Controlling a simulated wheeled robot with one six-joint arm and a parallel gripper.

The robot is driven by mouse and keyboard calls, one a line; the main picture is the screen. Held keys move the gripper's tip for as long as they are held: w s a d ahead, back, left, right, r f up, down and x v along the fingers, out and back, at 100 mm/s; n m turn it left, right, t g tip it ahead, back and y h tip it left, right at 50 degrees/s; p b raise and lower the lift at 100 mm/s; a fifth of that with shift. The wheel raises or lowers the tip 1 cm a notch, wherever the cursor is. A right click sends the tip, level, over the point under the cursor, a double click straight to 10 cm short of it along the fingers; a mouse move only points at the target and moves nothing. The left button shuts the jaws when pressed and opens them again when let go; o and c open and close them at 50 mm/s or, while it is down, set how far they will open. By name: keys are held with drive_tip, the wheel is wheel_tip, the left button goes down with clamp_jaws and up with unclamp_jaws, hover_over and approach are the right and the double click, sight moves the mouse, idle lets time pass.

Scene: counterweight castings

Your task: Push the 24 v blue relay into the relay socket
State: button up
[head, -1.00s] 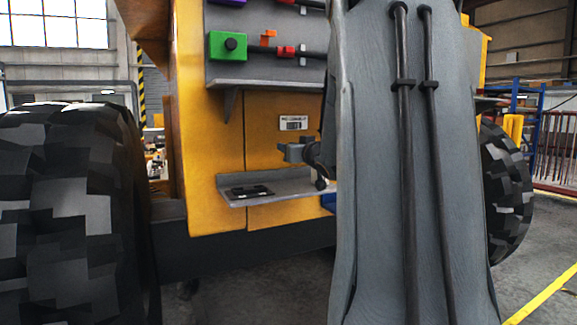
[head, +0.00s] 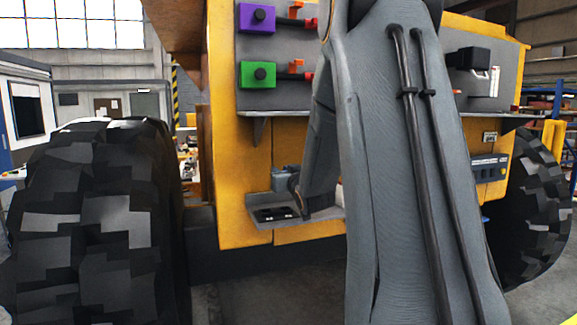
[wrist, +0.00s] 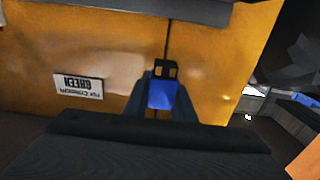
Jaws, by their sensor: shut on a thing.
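The relay is in front of the yellow panel; I cannot tell the gap. In the head view the relay cannot be made out.
A black tray (head: 272,215) lies on the small shelf. Purple (head: 257,18) and green (head: 259,74) boxes are mounted above it, with red-ended plugs beside them. A black connector (head: 470,58) is at upper right. Large tyres (head: 95,210) flank the machine. My arm covers the middle.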

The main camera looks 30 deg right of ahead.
idle(0.4)
drive_tip(key=shift+f+b, duration=2.35)
drive_tip(key=shift+f, duration=0.6)
drive_tip(key=shift+f+b, duration=1.15)
drive_tip(key=shift+b, duration=0.1)
drive_tip(key=o, duration=1.1)
drive_tip(key=shift+o, duration=0.2)
drive_tip(key=shift+s, duration=0.1)
drive_tip(key=shift+b+v, duration=1.2)
drive_tip(key=shift+v, duration=2.65)
